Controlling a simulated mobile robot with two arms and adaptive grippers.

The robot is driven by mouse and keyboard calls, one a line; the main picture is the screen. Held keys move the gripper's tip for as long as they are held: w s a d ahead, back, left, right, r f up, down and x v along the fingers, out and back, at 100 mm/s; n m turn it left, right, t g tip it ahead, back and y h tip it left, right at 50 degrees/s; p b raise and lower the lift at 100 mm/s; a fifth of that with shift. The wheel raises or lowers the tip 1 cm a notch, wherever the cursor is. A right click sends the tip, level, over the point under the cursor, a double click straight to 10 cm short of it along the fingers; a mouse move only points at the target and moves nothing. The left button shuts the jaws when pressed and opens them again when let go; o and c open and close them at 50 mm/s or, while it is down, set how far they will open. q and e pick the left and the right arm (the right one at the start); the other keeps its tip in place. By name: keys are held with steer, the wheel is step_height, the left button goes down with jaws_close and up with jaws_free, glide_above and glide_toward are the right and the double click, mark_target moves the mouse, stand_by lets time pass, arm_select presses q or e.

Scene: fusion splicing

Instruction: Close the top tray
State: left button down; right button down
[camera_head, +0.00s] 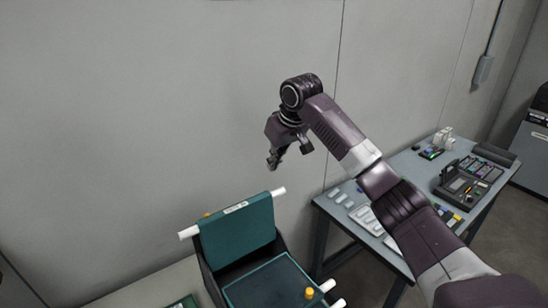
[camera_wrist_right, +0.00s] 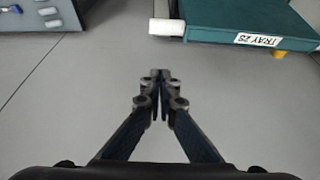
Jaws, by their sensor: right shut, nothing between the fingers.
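The top tray (camera_head: 237,236) is a teal panel tilted up steeply in a dark holder, with a white label on its upper edge and white rod ends at both sides. Another teal tray (camera_head: 268,286) lies lower in front of it, with a yellow knob (camera_head: 309,293). My right gripper (camera_head: 273,165) is above the raised tray, apart from it, with its fingers pointing down. In the right wrist view the gripper (camera_wrist_right: 160,75) is shut and empty. The raised tray's labelled edge (camera_wrist_right: 215,30) shows there at the upper right, with a white rod end (camera_wrist_right: 166,27). My left gripper is out of view.
A grey table (camera_head: 335,208) at right bears small white parts, a black splicing device (camera_head: 468,183) and other tools. A plain wall (camera_head: 150,110) stands behind the trays. The air around my right gripper is clear.

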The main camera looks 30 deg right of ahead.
step_height(320, 180, down, 6)
steer(key=s+p, duration=0.1)
steer(key=p, duration=0.3)
steer(key=shift+f+p, duration=0.2)
steer(key=shift+p, duration=0.1)
steer(key=shift+w+d, duration=0.1)
